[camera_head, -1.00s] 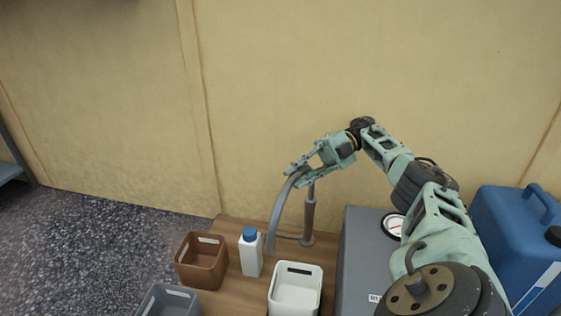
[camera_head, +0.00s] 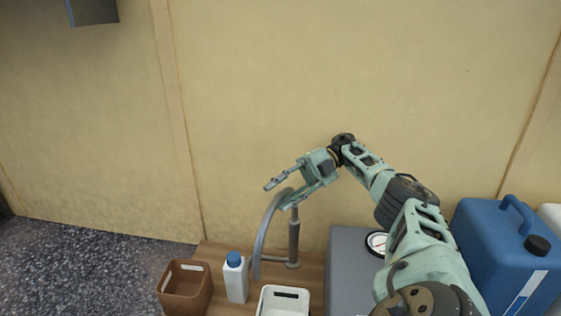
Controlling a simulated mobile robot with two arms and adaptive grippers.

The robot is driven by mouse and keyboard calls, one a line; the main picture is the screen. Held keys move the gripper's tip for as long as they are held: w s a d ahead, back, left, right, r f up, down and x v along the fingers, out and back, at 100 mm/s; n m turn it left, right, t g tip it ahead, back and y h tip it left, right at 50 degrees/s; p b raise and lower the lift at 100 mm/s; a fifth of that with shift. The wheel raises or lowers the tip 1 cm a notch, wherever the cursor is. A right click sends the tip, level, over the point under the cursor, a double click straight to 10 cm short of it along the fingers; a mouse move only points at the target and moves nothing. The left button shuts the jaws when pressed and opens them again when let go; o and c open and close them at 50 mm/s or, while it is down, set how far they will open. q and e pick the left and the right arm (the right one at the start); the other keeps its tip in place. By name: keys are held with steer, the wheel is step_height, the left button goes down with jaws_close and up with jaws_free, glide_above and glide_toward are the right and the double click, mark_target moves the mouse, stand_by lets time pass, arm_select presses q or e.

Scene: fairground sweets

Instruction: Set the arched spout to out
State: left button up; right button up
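The arched spout (camera_head: 264,235) is a grey curved tube beside an upright grey post (camera_head: 293,237) on the wooden top. Its arch rises to the post's upper end and its free end hangs down to the left, near the white bottle. My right gripper (camera_head: 277,195) is at the top of the arch. Its two fingers are spread apart, with the top of the spout between or just behind them; contact cannot be made out. The lower finger hides part of the joint between spout and post. My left gripper is not in view.
A white bottle with a blue cap (camera_head: 236,283), a brown basket (camera_head: 171,303) and a white bin (camera_head: 265,306) stand in front of the spout. A grey box with a dial (camera_head: 347,262) and a blue canister (camera_head: 490,240) are at right. A plain wall is behind.

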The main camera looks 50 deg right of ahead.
step_height(320, 180, up, 7)
steer(key=shift+w+d+f, duration=0.15)
steer(key=r, duration=0.2)
steer(key=shift+s+r, duration=0.25)
steer(key=shift+r, duration=0.1)
steer(key=shift+w, duration=0.1)
